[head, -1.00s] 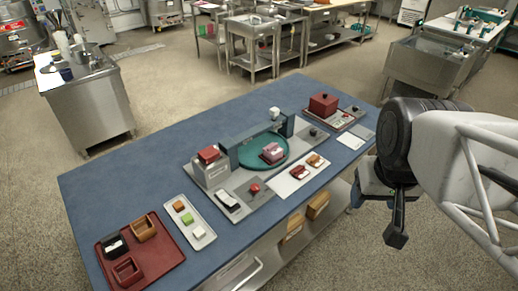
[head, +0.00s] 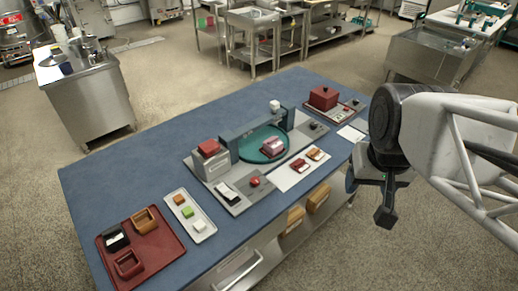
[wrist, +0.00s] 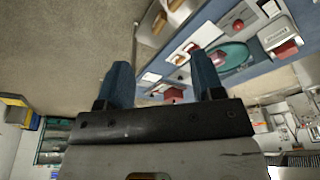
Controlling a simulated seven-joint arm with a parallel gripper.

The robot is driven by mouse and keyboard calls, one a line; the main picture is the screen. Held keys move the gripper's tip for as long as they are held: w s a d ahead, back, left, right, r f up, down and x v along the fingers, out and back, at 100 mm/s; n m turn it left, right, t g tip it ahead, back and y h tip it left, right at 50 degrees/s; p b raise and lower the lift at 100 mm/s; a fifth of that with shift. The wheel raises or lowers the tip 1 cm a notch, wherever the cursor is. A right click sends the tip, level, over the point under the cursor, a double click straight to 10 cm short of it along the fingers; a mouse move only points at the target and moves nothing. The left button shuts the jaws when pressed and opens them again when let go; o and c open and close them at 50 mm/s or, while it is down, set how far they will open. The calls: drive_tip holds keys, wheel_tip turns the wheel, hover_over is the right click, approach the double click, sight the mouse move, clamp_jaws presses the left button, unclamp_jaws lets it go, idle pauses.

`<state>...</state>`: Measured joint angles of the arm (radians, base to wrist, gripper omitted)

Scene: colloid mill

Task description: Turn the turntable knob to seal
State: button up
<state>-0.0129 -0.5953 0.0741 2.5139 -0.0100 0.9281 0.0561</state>
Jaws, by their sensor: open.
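The turntable (head: 272,136) is a green disc set in a grey machine base, with a pink-and-white block (head: 272,147) on it and a dark teal bridge (head: 240,141) behind it. A small dark knob (head: 314,127) sits at the base's right end; which way it points is too small to tell. A red button (head: 254,181) is at the front. My gripper (head: 385,215) hangs right of the table, apart from the machine. In the wrist view, the blue fingers of my gripper (wrist: 164,78) are apart and empty, and the turntable (wrist: 236,54) lies beyond them.
A red box (head: 323,97) stands on a panel at the table's far right. A white card (head: 292,174) with small blocks lies before the turntable. A white tray (head: 200,233) and a red tray (head: 166,260) are at the left. The blue tabletop (head: 110,190) is clear at left.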

drive_tip(key=w+a+f+m, duration=0.1)
drive_tip(key=w+a+f, duration=0.25)
drive_tip(key=w, duration=0.55)
drive_tip(key=m+g, duration=0.3)
approach(255, 180)
drive_tip(key=shift+s+d+f, duration=0.25)
drive_tip(key=shift+s+d, duration=0.1)
drive_tip(key=shift+d, duration=0.1)
drive_tip(key=shift+w+a+f, duration=0.2)
drive_tip(key=shift+a+f, duration=0.25)
drive_tip(key=shift+f, duration=0.05)
drive_tip(key=shift+f, duration=0.1)
drive_tip(key=shift+f, duration=3.75)
